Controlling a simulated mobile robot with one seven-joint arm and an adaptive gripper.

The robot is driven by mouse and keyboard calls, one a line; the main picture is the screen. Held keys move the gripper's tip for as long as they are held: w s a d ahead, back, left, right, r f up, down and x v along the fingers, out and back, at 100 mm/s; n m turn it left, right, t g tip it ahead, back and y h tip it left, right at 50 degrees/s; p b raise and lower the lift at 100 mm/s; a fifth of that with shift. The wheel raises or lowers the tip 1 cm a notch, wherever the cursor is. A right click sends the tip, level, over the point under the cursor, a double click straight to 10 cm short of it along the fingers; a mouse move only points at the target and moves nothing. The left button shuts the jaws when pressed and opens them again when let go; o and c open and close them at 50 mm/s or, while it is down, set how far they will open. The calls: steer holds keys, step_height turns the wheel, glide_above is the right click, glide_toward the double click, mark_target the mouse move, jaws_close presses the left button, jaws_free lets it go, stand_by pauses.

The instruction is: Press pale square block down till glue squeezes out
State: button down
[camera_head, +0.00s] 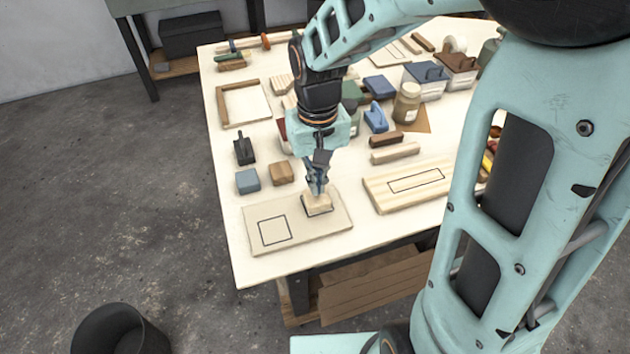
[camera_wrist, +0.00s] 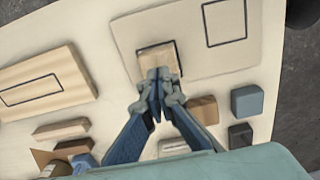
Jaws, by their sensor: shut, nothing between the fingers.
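The pale square block (camera_head: 317,204) sits on the right part of a pale board (camera_head: 297,226), within or over a dark square outline. In the wrist view the block (camera_wrist: 156,58) shows at the tips of my gripper (camera_wrist: 158,74), with the outline around part of it. My gripper (camera_head: 317,190) is shut, pointing down, its fingertips at the top of the block and not around it. Whether the tips touch the block I cannot tell for sure. I see no glue at the block's edges; the fingers hide its near side in the wrist view.
An empty square outline (camera_head: 275,230) is on the board's left part. A blue block (camera_head: 248,180) and a brown block (camera_head: 282,174) stand behind the board. A striped wooden board (camera_head: 408,184) lies to the right. Tools and jars crowd the table farther back.

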steer(key=shift+f+b, duration=0.7)
steer(key=shift+f, duration=0.3)
steer(key=shift+s+f, duration=0.15)
steer(key=shift+s, duration=0.05)
stand_by(1.4)
steer(key=shift+w+r+p, duration=0.2)
steer(key=shift+r+p, duration=2.65)
steer(key=shift+r, duration=0.8)
